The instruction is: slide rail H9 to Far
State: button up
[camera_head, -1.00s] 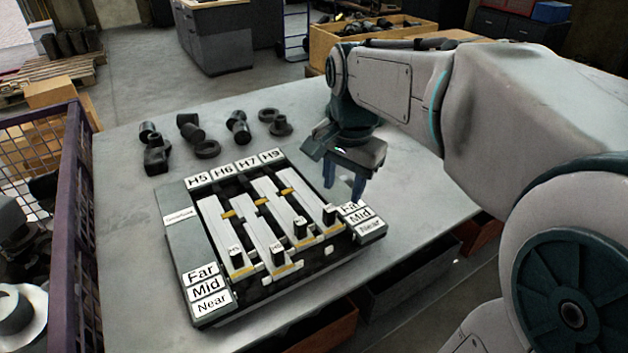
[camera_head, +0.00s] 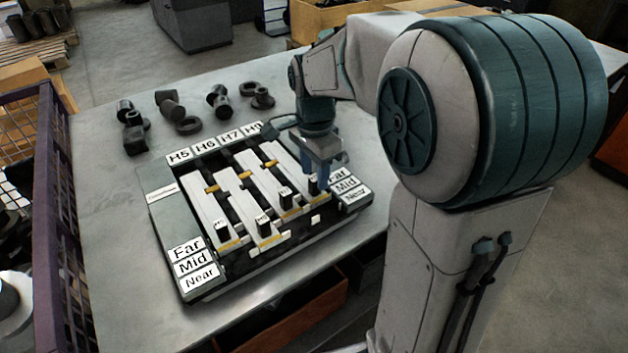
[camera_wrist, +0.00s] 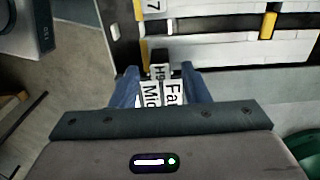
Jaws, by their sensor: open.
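A dark board (camera_head: 172,208) on the table carries white sliding rails marked H5, H6, H7 and H9. Rail H9 (camera_head: 286,158) is the rightmost; its front end and black H9 handle (camera_head: 313,184) lie beside the right-hand Far/Mid/Near labels (camera_head: 347,187). The exact mark is hard to read off. My gripper (camera_head: 322,180) is open, pointing down over that handle. In the wrist view the H9 handle (camera_wrist: 160,71) shows in the gap between the blue fingers (camera_wrist: 160,84). Contact cannot be told.
Neighbouring rail H7 (camera_head: 265,180) and its handle lie close to the left. A second Far/Mid/Near column (camera_head: 194,263) is at the board's left. Several dark metal parts (camera_head: 188,125) stand behind the board. A purple-framed mesh bin (camera_head: 45,200) is at the left.

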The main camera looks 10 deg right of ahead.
aim_at(315, 177)
jog(key=shift+f, duration=1.6)
grip_shut()
jog(key=shift+w+a+p, duration=0.25)
jog(key=shift+w+a, duration=0.1)
jog(key=shift+w, duration=0.55)
jog(key=shift+w+a+p, duration=0.2)
jog(key=shift+w+a, duration=0.15)
jog(key=shift+w, duration=0.55)
jog(key=shift+r, duration=0.1)
jog(key=shift+c, duration=1.8)
grip_release()
jog(key=o, duration=0.4)
jog(key=shift+w, duration=0.1)
jog(key=shift+c, duration=0.2)
